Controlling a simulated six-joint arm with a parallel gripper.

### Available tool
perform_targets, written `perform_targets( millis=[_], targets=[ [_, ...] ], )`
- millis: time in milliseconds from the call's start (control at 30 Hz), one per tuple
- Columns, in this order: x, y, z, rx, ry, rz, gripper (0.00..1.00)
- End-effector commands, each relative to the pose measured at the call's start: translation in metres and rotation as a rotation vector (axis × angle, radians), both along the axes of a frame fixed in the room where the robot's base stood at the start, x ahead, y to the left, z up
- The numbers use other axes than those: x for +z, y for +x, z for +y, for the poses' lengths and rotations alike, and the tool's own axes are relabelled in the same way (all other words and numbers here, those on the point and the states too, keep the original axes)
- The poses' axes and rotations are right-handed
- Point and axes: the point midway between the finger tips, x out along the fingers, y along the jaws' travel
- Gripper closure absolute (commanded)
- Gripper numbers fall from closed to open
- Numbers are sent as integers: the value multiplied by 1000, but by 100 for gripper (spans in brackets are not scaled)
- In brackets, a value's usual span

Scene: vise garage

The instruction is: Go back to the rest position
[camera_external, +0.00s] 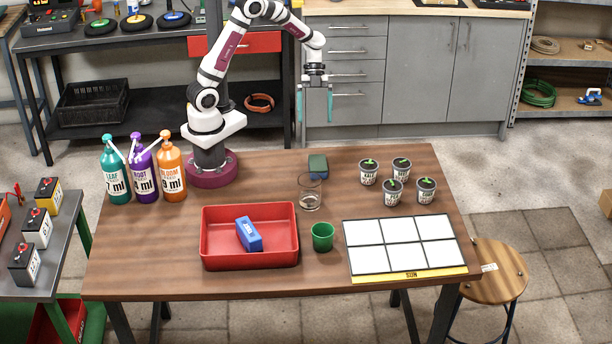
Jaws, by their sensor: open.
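My gripper (315,105) hangs pointing down, high above the back edge of the wooden table (140,262). Its two teal fingers are apart and nothing shows between them. My arm is bent up and over to the right from its base at the table's back left. No object touches my gripper. A green block (318,165) and a clear glass (310,193) stand on the table below it.
A red tray (222,261) holds a blue block (249,235). A green cup (322,237) stands beside it. Several seedling pots (392,191) are behind a white grid panel (400,229). Three pump bottles (173,175) stand at the left. Space around my gripper is clear.

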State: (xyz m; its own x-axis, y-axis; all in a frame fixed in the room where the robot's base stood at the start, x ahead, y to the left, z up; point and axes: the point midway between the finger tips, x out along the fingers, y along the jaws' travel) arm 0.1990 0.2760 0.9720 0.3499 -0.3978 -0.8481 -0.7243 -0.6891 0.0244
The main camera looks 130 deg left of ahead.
Motion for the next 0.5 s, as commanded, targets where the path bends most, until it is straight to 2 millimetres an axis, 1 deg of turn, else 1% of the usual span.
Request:
perform_targets(
  millis=[67, 100, 167, 200, 267, 300, 333, 400, 500],
  targets=[
    [18, 15, -37, -25, 0, 89, 0],
    [30, 22, -66, -33, 8, 164, 0],
    [49, 23, -119, -27, 53, 299, 0],
    [59, 16, -152, -8, 106, 381, 0],
    [70, -2, -192, 43, 204, 467, 0],
    [74, -16, -211, 86, 276, 496, 0],
    [76, -27, -221, 122, 327, 506, 0],
    [78, -48, -236, 203, 421, 494, 0],
    [77, -65, -241, 292, 495, 452, 0]
  ],
)
